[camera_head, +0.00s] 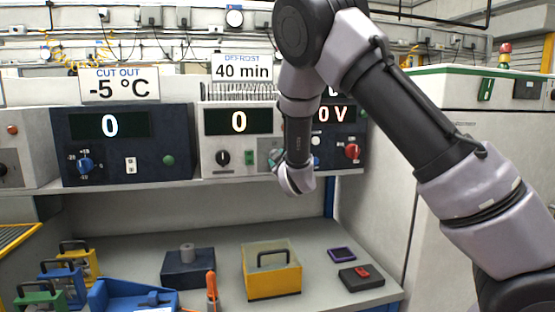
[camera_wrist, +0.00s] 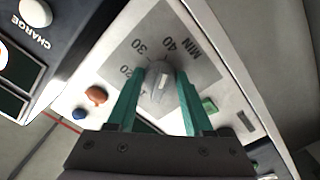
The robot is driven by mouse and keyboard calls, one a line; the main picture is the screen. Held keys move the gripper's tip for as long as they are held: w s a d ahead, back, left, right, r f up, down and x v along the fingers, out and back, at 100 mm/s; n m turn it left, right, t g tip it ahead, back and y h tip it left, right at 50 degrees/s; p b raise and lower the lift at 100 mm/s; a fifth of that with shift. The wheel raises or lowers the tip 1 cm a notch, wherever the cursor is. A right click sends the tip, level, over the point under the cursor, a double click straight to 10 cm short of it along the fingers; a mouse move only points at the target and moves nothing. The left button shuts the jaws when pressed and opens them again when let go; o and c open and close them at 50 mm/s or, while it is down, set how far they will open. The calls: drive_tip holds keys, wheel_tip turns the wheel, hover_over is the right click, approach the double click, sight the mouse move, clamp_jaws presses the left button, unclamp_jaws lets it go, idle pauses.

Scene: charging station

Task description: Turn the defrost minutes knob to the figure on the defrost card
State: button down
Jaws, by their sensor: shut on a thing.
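The defrost card (camera_head: 241,68) reads "40 min" and stands above the white unit (camera_head: 208,118), whose display (camera_head: 238,121) shows 0. In the wrist view, the grey defrost minutes knob (camera_wrist: 160,84) sits on a grey dial plate (camera_wrist: 188,62) marked 20, 30, 40 and MIN. The teal fingers of my gripper (camera_wrist: 161,82) are on either side of the knob and shut on it. Where the knob's pointer stands cannot be read surely.
A dark unit (camera_head: 60,171) with a "-5 °C" card (camera_head: 118,84) stands left. Another dark unit, reading 0 V, with a red knob (camera_head: 353,151) stands right, partly behind my arm. A yellow box (camera_head: 272,289) and a blue tray (camera_head: 115,297) are on the bench below.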

drive_tip(key=shift+c, duration=1.5)
unclamp_jaws()
drive_tip(key=v, duration=1)
drive_tip(key=shift+s, duration=0.4)
drive_tip(key=shift+d, duration=0.1)
drive_tip(key=s+d+r+m+g+h, duration=0.1)
drive_tip(key=s+d+r+m+g, duration=0.25)
drive_tip(key=d, duration=0.55)
drive_tip(key=d+r+m+g+h, duration=0.1)
drive_tip(key=d+r+m+g, duration=0.1)
drive_tip(key=d+r+m, duration=0.4)
drive_tip(key=s+d+r+m+g, duration=0.1)
drive_tip(key=s+d+m, duration=0.1)
drive_tip(key=s+d, duration=0.2)
drive_tip(key=s+d+r+m+g, duration=0.1)
drive_tip(key=s+d+m+g, duration=0.1)
drive_tip(key=s, duration=0.9)
drive_tip(key=s+d+r+m+g+h, duration=0.1)
drive_tip(key=s+d+m, duration=0.1)
drive_tip(key=s+d, duration=0.3)
drive_tip(key=s, duration=0.3)
drive_tip(key=shift+d+g, duration=0.3)
drive_tip(key=shift+g, duration=0.05)
